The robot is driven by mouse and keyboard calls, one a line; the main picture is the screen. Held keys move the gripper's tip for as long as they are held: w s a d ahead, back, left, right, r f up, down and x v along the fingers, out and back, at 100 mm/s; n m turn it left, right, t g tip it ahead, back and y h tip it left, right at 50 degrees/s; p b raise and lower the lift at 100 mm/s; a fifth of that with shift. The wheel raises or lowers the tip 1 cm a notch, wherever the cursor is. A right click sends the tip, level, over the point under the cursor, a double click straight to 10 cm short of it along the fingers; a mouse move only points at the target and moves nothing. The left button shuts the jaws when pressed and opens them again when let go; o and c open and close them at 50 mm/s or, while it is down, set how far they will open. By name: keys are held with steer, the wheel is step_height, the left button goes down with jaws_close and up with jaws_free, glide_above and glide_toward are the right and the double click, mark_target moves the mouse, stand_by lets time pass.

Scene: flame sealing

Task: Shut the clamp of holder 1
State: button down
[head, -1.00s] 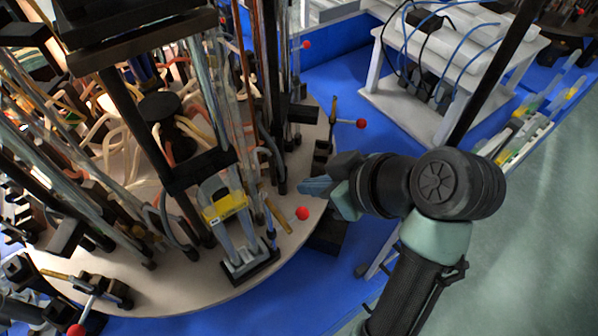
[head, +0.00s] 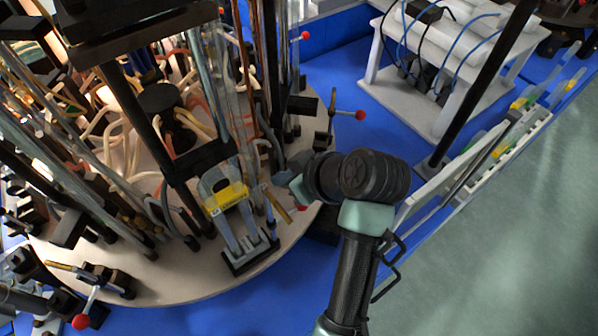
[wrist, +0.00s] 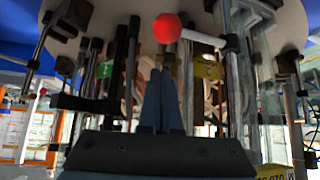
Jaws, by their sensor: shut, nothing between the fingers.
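A round plate (head: 190,275) carries several holders and clamps. Nearest my gripper (head: 280,176) is a clamp lever with a brass-coloured shaft (head: 277,206) and a red ball knob (head: 301,208), partly hidden by my gripper. In the wrist view, a red ball (wrist: 167,28) on a pale lever (wrist: 204,38) shows just beyond and above my blue fingers (wrist: 160,98), which are together and empty. I cannot tell whether they touch it. A green tag (wrist: 104,70) and a yellow tag (wrist: 207,71) hang behind. Which holder is number 1 is unclear.
A yellow labelled block (head: 226,198) on a holder stands left of my gripper. Another red-knobbed clamp (head: 359,115) is behind it, and one (head: 81,321) at front left. A white stand (head: 440,100) with cables is at back right. Upright rods and tubes crowd the plate.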

steer(key=shift+s+d+f+p, duration=0.25)
steer(key=shift+s+d+p, duration=0.15)
steer(key=shift+s+d, duration=0.3)
steer(key=shift+s+d+f+p, duration=0.25)
steer(key=shift+s+d+p, duration=0.1)
steer(key=shift+s+d, duration=0.25)
